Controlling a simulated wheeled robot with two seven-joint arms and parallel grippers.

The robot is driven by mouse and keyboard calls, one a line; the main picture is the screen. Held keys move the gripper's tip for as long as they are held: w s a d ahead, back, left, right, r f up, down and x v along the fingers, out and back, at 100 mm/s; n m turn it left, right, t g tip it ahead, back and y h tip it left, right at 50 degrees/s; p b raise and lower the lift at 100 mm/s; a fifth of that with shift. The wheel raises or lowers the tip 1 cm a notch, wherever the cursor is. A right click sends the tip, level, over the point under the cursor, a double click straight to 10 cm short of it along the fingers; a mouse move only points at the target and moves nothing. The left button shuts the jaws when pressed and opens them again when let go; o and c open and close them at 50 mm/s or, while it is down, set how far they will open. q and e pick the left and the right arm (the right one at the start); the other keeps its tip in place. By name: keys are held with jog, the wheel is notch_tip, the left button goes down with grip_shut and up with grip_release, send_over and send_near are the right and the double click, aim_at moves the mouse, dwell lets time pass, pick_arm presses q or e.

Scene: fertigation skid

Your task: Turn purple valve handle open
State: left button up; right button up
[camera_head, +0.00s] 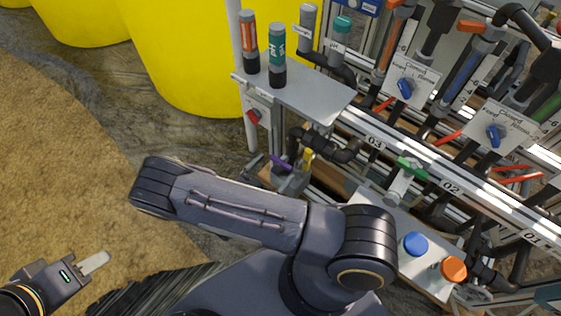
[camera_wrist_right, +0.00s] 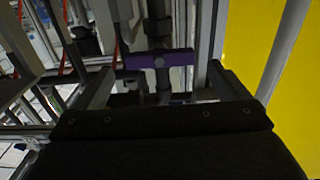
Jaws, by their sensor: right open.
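The purple valve handle (camera_head: 281,163) sits low on the skid's left end in the head view, just beyond my right arm. In the right wrist view the purple handle (camera_wrist_right: 160,60) lies crosswise on a dark vertical pipe. My right gripper (camera_wrist_right: 161,70) is open, with one finger near each end of the handle. I cannot tell whether the fingers touch it.
A yellow-handled valve (camera_head: 307,156) stands right beside the purple one. A grey shelf (camera_head: 310,98) with orange and teal probes is above. A green handle (camera_head: 411,167), a blue button (camera_head: 415,243) and an orange button (camera_head: 453,269) are to the right. Yellow tanks (camera_head: 180,60) stand behind.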

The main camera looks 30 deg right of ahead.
aim_at(279, 163)
jog(key=shift+x, duration=2.1)
jog(key=c, duration=1)
